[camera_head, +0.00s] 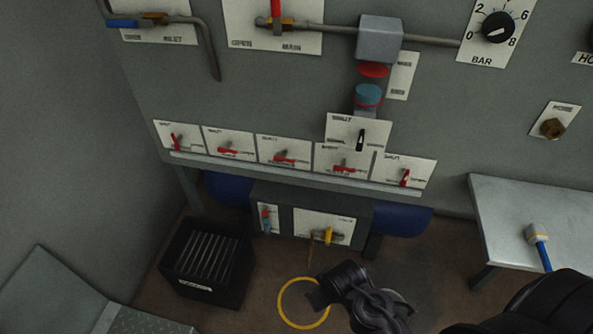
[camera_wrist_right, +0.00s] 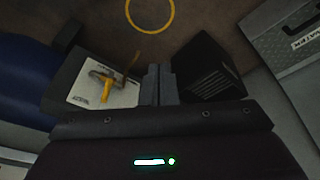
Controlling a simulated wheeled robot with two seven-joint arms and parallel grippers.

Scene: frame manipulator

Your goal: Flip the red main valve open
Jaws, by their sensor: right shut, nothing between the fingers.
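The red main valve (camera_head: 276,12) is at the top edge of the head view, on a white plate (camera_head: 245,40) on the grey wall panel. Its red handle stands upright across the pipe, and its upper end is cut off by the frame. My right gripper (camera_head: 318,298) is low in the head view, over the floor near the yellow ring and well below the valve. In the right wrist view its fingers (camera_wrist_right: 158,85) are together and hold nothing. The valve does not show in that view. My left gripper is not in view.
A blue-handled valve (camera_head: 123,23) sits left of the main valve. Several small red-handled valves line the ledge (camera_head: 295,174) below. A box with a yellow handle (camera_head: 328,235), a black crate (camera_head: 208,265) and a yellow floor ring (camera_head: 282,303) are low. A bench (camera_head: 500,205) stands right.

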